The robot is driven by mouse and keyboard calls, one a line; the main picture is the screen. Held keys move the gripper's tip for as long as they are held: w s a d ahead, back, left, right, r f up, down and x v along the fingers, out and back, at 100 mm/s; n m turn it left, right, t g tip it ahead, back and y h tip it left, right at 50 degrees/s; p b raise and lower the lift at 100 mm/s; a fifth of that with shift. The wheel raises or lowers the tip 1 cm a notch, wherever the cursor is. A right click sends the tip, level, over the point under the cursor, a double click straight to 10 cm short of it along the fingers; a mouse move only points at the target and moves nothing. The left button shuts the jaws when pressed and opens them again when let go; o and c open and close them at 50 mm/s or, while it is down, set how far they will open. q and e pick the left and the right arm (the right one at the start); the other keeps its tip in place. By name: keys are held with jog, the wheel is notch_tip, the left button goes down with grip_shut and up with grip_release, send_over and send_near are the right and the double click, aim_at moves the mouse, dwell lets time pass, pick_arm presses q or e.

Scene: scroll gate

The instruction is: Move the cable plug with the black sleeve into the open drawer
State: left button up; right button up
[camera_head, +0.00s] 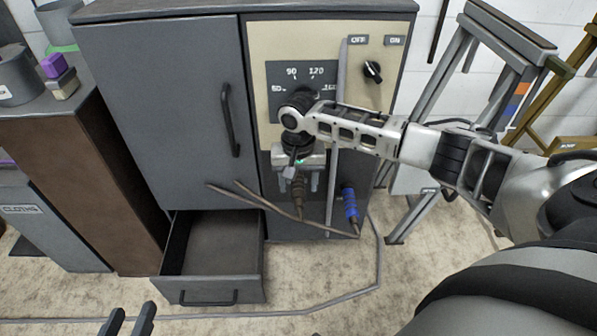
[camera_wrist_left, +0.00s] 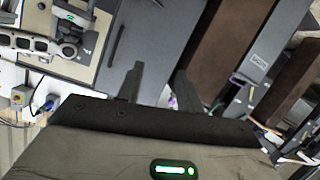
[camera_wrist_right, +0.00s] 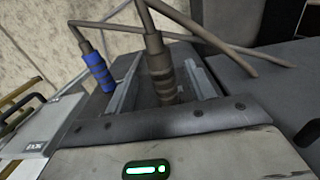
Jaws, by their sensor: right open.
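The cable plug with the dark sleeve (camera_head: 298,186) points into the lower part of the cabinet front, its cable hanging down. In the right wrist view, its ribbed sleeve (camera_wrist_right: 159,72) stands between the two fingers of my right gripper (camera_wrist_right: 163,82). In the head view, my right gripper (camera_head: 297,180) is open around it; contact with the sleeve cannot be told. The open drawer (camera_head: 225,289) is low on the left, pulled out and empty where visible. My left gripper (camera_head: 128,319) is open and empty in front of the drawer; its fingers show in the left wrist view (camera_wrist_left: 158,80).
A second plug with a blue sleeve (camera_head: 350,206) is right of the dark one. Loose cables (camera_head: 255,200) cross in front of the drawer's right side. The cabinet door (camera_head: 165,110) is shut. A brown side cabinet (camera_head: 115,185) stands left; a step ladder (camera_head: 440,120) stands right.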

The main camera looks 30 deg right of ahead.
notch_tip(320, 180, down, 2)
pick_arm(q)
jog(key=shift+d+r, duration=0.15)
jog(key=shift+r, duration=0.15)
pick_arm(e)
grip_shut()
pick_arm(q)
jog(key=shift+r, duration=0.15)
pick_arm(e)
jog(key=shift+s+a, duration=0.1)
jog(key=shift+s, duration=0.05)
dwell(0.5)
pick_arm(q)
jog(key=shift+r, duration=0.15)
